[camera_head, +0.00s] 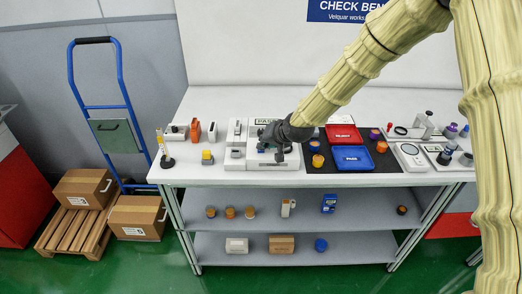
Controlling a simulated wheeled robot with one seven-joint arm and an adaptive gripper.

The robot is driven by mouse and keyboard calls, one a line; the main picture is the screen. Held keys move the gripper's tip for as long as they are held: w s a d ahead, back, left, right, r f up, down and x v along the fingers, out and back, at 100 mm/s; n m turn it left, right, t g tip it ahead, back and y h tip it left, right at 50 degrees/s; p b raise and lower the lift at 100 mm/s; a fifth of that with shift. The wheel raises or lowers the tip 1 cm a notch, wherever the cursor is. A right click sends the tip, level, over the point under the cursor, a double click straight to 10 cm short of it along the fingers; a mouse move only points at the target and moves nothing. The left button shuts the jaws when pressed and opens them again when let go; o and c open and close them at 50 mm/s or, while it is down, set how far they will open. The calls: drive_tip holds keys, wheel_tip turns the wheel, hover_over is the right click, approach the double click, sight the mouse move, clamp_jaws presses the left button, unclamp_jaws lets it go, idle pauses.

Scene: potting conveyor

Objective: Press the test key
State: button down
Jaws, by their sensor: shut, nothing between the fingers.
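My gripper (278,152) is dark grey, shut and empty. It points down at the front of a white device (252,166) on the bench. A label at the back of this device is partly covered by my gripper. I cannot make out the test key; it is either too small or hidden behind my gripper. I cannot tell whether the fingertips touch the device.
On the bench (200,175), small white units (236,132) stand left of my gripper. Right of it are a red tray (343,134) and a blue tray (351,158) on a dark mat, with several small jars. A white scale (410,156) stands farther right.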

drive_tip(key=shift+r+p, duration=0.55)
drive_tip(key=shift+r, duration=0.25)
drive_tip(key=shift+r+p, duration=1.45)
drive_tip(key=shift+r, duration=1.05)
